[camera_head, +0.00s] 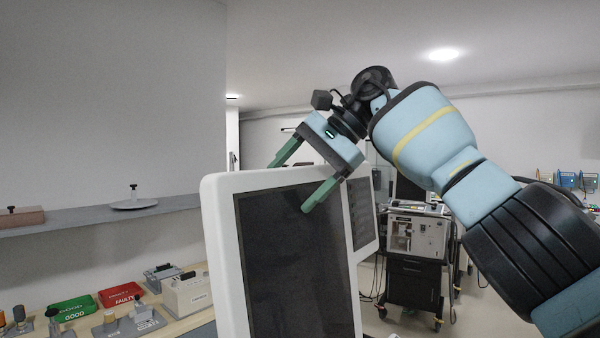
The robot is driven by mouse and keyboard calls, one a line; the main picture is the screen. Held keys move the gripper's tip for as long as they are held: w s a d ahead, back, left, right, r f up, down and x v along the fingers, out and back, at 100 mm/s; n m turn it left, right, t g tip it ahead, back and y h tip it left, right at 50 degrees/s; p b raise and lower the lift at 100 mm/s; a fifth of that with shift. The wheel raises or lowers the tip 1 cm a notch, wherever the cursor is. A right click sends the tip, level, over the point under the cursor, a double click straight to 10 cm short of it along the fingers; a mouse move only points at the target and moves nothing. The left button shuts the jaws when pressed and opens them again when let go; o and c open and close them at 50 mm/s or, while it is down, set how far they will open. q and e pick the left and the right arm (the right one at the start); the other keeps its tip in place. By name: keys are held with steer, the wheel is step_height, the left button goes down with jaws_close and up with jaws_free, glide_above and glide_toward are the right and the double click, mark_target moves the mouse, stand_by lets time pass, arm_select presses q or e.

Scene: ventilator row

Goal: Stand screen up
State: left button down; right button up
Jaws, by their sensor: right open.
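A large screen (293,262) with a white frame and a dark panel stands in the middle foreground, tilted a little in the picture. Its lower end is out of view. My right gripper (288,188) is at the screen's top edge, open, with its green fingers apart. The nearer finger shows in front of the dark panel, and the farther finger's tip is near the top edge of the frame. I cannot tell whether either finger touches the screen. My left gripper is not in view.
A bench at lower left holds a green tray (70,308), a red tray (120,294) and several small devices. A grey shelf (90,220) is above it. Another screen (362,212) stands just behind. A ventilator cart (416,262) stands behind on the right.

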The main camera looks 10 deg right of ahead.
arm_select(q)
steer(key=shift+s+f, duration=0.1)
arm_select(e)
steer(key=shift+w+f, duration=0.25)
steer(key=shift+f, duration=0.4)
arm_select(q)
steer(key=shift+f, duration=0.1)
arm_select(e)
steer(key=shift+r, duration=0.1)
steer(key=shift+s+d+r, duration=0.1)
steer(key=shift+d+r, duration=0.25)
steer(key=shift+r, duration=0.2)
steer(key=v, duration=0.2)
steer(key=shift+s+d+r, duration=0.15)
steer(key=shift+d, duration=0.1)
steer(key=shift+s+d+b, duration=0.2)
steer(key=shift+d, duration=0.35)
steer(key=shift+s+d+b, duration=0.15)
steer(key=shift+s+d, duration=0.05)
steer(key=shift+d, duration=0.4)
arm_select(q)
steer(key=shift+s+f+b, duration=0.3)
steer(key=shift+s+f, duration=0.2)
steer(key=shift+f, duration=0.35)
arm_select(e)
steer(key=s+d, duration=0.3)
steer(key=d, duration=0.5)
steer(key=shift+d+r, duration=0.2)
steer(key=shift+d, duration=0.15)
